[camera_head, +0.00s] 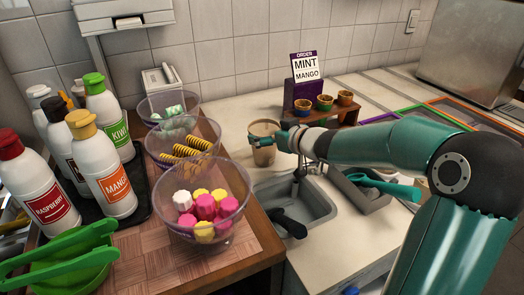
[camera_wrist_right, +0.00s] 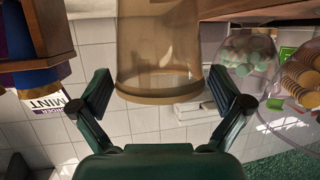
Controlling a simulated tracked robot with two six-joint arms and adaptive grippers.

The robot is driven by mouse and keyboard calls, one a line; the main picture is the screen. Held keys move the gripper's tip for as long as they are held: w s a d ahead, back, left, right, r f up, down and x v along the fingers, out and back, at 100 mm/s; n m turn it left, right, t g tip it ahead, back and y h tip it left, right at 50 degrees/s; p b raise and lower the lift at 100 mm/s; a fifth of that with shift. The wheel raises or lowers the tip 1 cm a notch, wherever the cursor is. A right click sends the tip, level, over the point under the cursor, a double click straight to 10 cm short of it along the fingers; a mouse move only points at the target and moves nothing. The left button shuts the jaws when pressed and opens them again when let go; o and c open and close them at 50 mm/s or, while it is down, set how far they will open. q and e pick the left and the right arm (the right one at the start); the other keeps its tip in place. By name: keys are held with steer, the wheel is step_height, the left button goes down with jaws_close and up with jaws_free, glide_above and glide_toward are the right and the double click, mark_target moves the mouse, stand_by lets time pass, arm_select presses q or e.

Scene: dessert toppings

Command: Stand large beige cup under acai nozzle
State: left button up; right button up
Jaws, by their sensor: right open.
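The large beige cup (camera_head: 263,155) stands upright on the pale counter, just behind the sink. My right gripper (camera_head: 283,140) reaches it from the right. In the right wrist view, which looks upside down, the beige cup (camera_wrist_right: 160,45) fills the upper middle. The open fingers of my right gripper (camera_wrist_right: 160,92) lie on either side of it, with a visible gap at each side. No acai nozzle can be made out. My left gripper is not in view.
Clear bowls of toppings (camera_head: 207,205) line the wooden counter at left, beside sauce bottles (camera_head: 112,180). A sink (camera_head: 300,205) lies in front of the cup. A wooden stand with small cups (camera_head: 325,118) and an order sign (camera_head: 306,68) stand behind to the right.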

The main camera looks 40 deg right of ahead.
steer(key=shift+x, duration=1.15)
steer(key=shift+s, duration=0.1)
steer(key=c, duration=0.8)
